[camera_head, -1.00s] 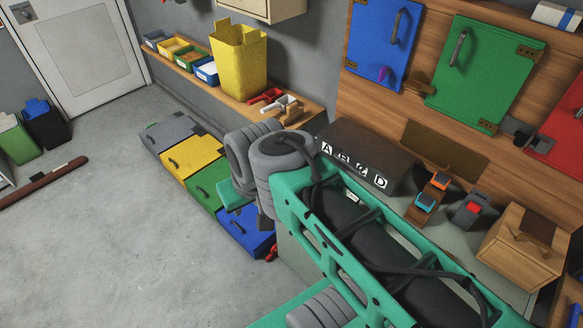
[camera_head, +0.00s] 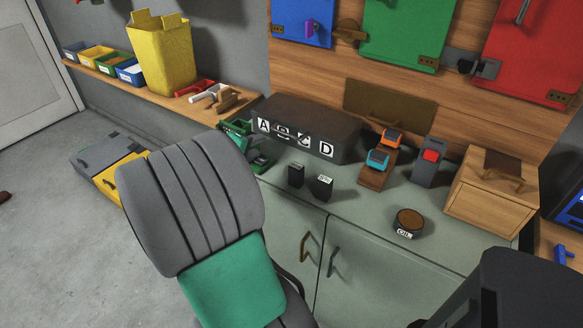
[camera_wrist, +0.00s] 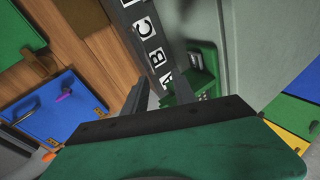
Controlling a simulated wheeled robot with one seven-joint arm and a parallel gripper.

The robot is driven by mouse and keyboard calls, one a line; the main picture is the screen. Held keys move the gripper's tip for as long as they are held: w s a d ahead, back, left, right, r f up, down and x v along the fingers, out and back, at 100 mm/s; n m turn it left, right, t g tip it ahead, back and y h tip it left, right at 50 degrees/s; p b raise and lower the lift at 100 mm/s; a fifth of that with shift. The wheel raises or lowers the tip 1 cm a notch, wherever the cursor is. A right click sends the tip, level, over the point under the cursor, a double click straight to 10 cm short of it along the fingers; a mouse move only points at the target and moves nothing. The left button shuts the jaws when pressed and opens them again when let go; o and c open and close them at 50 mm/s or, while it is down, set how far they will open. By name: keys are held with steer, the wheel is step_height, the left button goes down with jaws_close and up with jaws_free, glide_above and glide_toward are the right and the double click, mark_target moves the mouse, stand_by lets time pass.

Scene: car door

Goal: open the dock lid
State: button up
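The dark box marked A to D (camera_head: 318,112), which I take to be the dock, sits against the wall at the back left of the counter. Its dark top looks shut, and a small handle-like part shows among the letters on its front. In the wrist view its lettered front (camera_wrist: 152,48) runs up from between my fingers. My gripper (camera_wrist: 162,88) has its two dark fingers apart with a gap between them, close to the A end; contact cannot be told. In the head view my arm largely hides it.
A green container (camera_wrist: 203,65) is beside the box's A end. Two small black blocks (camera_head: 310,180), an oil tin (camera_head: 409,222), a red-button device (camera_head: 428,165) and a wooden box (camera_head: 492,190) stand on the counter.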

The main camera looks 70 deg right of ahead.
mark_target(293, 137)
steer(key=s+d, duration=0.1)
steer(key=s+d+f+g+h, duration=0.1)
steer(key=s+d, duration=0.1)
steer(key=s+d+n+g+h+b, duration=0.1)
steer(key=s+d, duration=0.1)
steer(key=shift+d+f, duration=0.15)
steer(key=shift+f, duration=0.25)
steer(key=x, duration=0.7)
steer(key=shift+r, duration=0.1)
steer(key=shift+c, duration=0.4)
jaws_close()
